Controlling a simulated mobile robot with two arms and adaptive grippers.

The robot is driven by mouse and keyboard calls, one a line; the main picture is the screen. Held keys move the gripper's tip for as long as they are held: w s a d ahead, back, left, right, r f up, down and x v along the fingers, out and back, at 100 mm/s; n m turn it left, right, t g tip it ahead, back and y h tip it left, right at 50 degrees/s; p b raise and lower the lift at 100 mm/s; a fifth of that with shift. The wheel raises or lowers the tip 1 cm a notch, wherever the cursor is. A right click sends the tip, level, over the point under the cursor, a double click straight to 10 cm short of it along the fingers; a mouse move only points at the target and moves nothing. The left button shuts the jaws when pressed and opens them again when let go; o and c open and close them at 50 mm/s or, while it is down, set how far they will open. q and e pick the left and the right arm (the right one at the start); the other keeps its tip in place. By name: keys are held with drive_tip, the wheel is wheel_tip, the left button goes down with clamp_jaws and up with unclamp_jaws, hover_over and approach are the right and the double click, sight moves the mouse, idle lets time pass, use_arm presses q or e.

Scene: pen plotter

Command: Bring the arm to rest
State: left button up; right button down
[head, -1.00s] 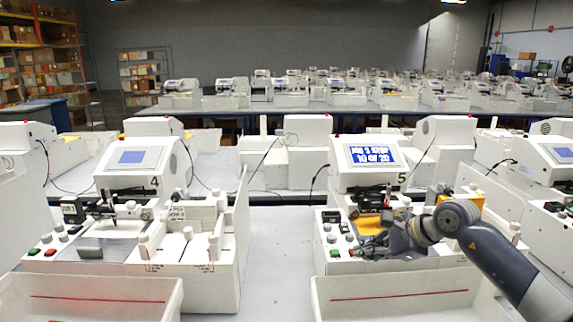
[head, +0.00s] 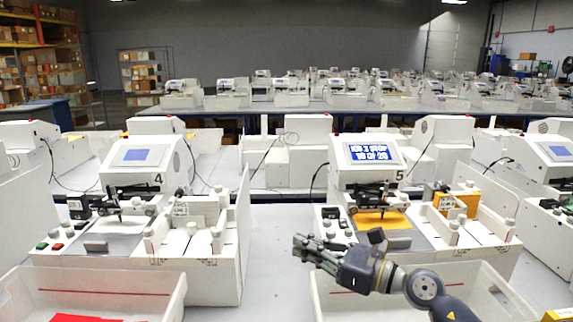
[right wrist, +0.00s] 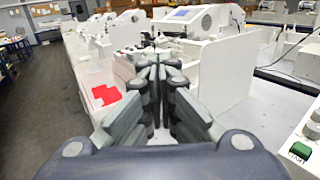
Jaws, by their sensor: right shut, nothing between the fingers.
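My right arm comes in from the lower right in the head view. My left gripper is not in any view.
A yellow sheet (head: 383,221) lies on plotter 5's bed. A yellow block (head: 457,203) stands at its right. Plotter 4 (head: 143,170) is to the left. A red sheet (head: 85,318) lies in the left bin (head: 170,300). A grey gap separates the two stations.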

drive_tip(key=s+d+m+t+h, duration=0.1)
drive_tip(key=d+m+t+h, duration=0.4)
drive_tip(key=m, duration=0.6)
drive_tip(key=s+d+m+t+h, duration=0.1)
drive_tip(key=d+m+t+h, duration=0.4)
drive_tip(key=m, duration=0.7)
drive_tip(key=s+d+f+m+g+h, duration=0.3)
drive_tip(key=s+d+f+m+h, duration=0.15)
drive_tip(key=f+m, duration=0.4)
drive_tip(key=s+d+f+m+g+h, duration=0.3)
drive_tip(key=s+d+f+m, duration=0.15)
drive_tip(key=f+m, duration=0.45)
drive_tip(key=s+a+f+m+g+y, duration=0.15)
drive_tip(key=s+f+g, duration=0.45)
drive_tip(key=s, duration=0.6)
drive_tip(key=s+a+f+m+g+y, duration=0.1)
drive_tip(key=s+f+m+g, duration=0.25)
drive_tip(key=s+f, duration=0.65)
drive_tip(key=s+f+g, duration=0.1)
drive_tip(key=s+f, duration=0.1)
drive_tip(key=f, duration=1)
drive_tip(key=s+f+g, duration=0.1)
drive_tip(key=s+f, duration=0.1)
drive_tip(key=f, duration=1.1)
drive_tip(key=s+d+f+g, duration=0.1)
drive_tip(key=s+d+f, duration=0.2)
drive_tip(key=s+f, duration=1.2)
drive_tip(key=shift+s+f, duration=0.3)
drive_tip(key=shift+s, duration=0.55)
